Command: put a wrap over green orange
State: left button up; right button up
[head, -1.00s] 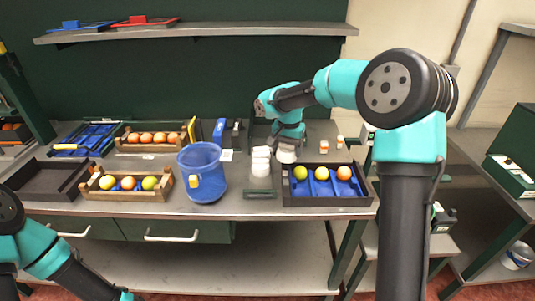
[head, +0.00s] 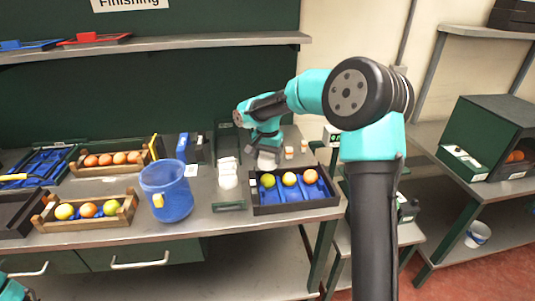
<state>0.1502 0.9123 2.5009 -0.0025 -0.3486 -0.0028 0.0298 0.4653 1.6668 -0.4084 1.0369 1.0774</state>
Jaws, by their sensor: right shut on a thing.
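A dark tray with a blue lining (head: 298,208) sits at the right end of the bench. It holds a yellow-green orange (head: 268,180) at left, a yellowish one (head: 289,179) in the middle and an orange one (head: 310,176) at right. My right gripper (head: 267,155) is just behind the tray's left end, pointing down, shut on a small white wrap (head: 267,161). The wrap is above and behind the green orange; I cannot tell if they touch. White wraps (head: 228,171) stand in a stack left of the tray. My left gripper is out of view.
A blue bucket (head: 167,196) stands left of the wraps. Wooden crates of fruit (head: 95,225) and (head: 110,170) are farther left. Small orange-and-white items (head: 290,153) lie behind the tray. A green cabinet (head: 490,125) is at far right.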

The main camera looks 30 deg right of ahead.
aim_at(268, 176)
jog(key=shift+f, duration=3.8)
jog(key=o, duration=0.9)
jog(key=shift+r, duration=0.1)
jog(key=shift+r, duration=3.95)
